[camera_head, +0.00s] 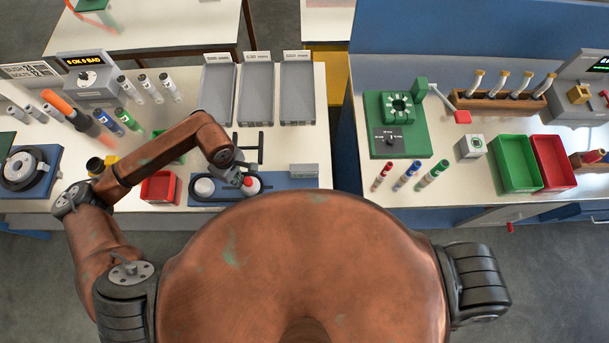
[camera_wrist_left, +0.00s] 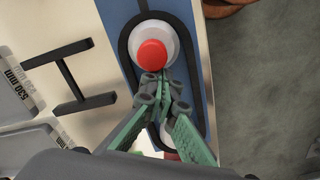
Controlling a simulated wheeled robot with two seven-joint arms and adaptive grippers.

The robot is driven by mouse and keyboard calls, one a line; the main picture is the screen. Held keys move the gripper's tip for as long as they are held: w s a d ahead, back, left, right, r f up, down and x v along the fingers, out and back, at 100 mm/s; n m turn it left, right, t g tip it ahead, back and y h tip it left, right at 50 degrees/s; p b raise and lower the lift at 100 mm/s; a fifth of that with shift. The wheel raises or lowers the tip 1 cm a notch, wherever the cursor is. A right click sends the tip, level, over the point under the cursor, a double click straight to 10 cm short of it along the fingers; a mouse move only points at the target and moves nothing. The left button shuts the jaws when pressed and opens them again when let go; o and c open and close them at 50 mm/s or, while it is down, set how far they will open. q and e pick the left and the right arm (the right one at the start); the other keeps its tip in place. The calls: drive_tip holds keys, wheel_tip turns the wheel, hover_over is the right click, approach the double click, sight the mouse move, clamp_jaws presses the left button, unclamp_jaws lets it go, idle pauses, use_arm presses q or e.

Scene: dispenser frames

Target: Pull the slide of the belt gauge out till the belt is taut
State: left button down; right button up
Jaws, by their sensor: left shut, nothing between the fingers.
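The belt gauge has a long blue base (camera_head: 290,183) near the bench's front edge. A white pulley (camera_head: 204,187) stands at its left. To the right is a pale round piece with a red knob (camera_head: 248,181). A black belt (camera_wrist_left: 123,45) loops around both; in the wrist view it stands off the knob's round piece at the far end. My left gripper (camera_wrist_left: 160,84) is shut and empty, its fingertips close beside the red knob (camera_wrist_left: 151,55). I cannot tell whether they touch it. The fingers partly hide the other pulley. My right gripper is out of view.
A black H-shaped piece (camera_head: 248,149) lies behind the gauge. Grey labelled trays (camera_head: 257,92) stand further back. A red bin (camera_head: 159,188) is left of the gauge, near my left arm. A small grey block (camera_head: 304,170) stands at the base's right end.

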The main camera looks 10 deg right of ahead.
use_arm(q)
drive_tip(key=shift+d, duration=0.75)
drive_tip(key=shift+s, duration=0.15)
idle(1.3)
drive_tip(key=shift+a+b, duration=0.2)
drive_tip(key=shift+b, duration=0.35)
idle(0.5)
wheel_tip(320, 180, up, 7)
drive_tip(key=p, duration=0.2)
idle(0.6)
idle(0.5)
